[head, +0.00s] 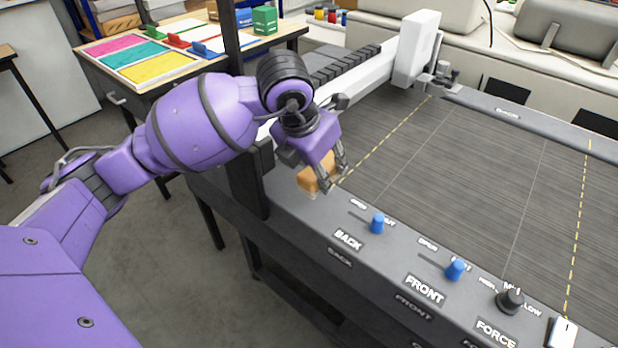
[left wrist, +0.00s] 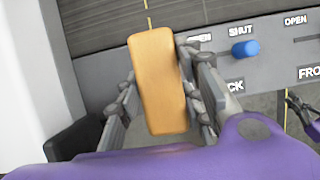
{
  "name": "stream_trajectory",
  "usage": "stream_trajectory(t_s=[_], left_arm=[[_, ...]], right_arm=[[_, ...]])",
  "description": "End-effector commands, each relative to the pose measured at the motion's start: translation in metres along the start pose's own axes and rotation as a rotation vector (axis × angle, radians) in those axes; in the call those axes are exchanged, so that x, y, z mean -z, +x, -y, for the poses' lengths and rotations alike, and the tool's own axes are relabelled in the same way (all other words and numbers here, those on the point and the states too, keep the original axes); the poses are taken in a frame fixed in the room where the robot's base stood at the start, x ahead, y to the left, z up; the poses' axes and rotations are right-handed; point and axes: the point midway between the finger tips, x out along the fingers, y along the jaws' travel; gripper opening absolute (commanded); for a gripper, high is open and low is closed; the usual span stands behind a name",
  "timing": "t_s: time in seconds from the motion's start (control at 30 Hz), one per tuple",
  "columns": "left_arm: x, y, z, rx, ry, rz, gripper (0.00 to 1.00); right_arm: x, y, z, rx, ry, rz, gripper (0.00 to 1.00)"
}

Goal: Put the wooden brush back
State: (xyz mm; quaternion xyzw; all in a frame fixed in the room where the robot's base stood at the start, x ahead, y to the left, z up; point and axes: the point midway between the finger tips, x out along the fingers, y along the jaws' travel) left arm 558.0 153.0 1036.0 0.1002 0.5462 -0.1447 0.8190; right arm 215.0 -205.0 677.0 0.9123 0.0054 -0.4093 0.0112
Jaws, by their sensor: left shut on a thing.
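The wooden brush (head: 314,179) is a tan block with rounded edges at the left end of the machine's front panel. In the left wrist view the brush (left wrist: 158,82) lies lengthwise between the two fingers. My left gripper (head: 330,172) is shut on it, with a finger on each long side. In the head view the fingers and wrist hide part of the brush. I cannot tell whether its underside touches the panel.
A blue BACK knob (head: 377,223), a blue FRONT knob (head: 455,270) and a black FORCE knob (head: 510,301) stand up from the front panel. The dark machine bed (head: 470,190) is clear. A white gantry (head: 418,48) stands at its far left. A table with coloured trays (head: 150,68) is behind my arm.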

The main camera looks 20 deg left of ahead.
Motion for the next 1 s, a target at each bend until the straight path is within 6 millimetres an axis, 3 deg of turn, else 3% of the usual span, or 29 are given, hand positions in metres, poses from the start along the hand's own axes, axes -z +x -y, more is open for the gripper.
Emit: stream_trajectory(t_s=[0.1,0.4,0.57,0.97,1.0], left_arm=[[-0.001,0.017,-0.01,0.0,-0.001,0.0,0.14],[-0.002,0.039,-0.022,0.001,-0.002,-0.002,0.14],[0.009,0.061,-0.021,0.001,0.001,-0.001,0.14],[0.011,0.067,-0.021,0.0,0.001,0.001,0.14],[0.01,0.066,-0.021,0.0,0.001,0.001,0.4]], right_arm=[[-0.001,0.0,-0.001,0.0,-0.002,0.001,0.0],[-0.001,0.0,-0.001,0.0,-0.006,0.002,0.0],[-0.001,0.0,-0.002,0.0,-0.007,0.003,0.0],[-0.004,0.001,-0.002,0.0,-0.006,0.006,0.0],[-0.003,0.0,-0.002,0.0,-0.006,0.005,0.0]])
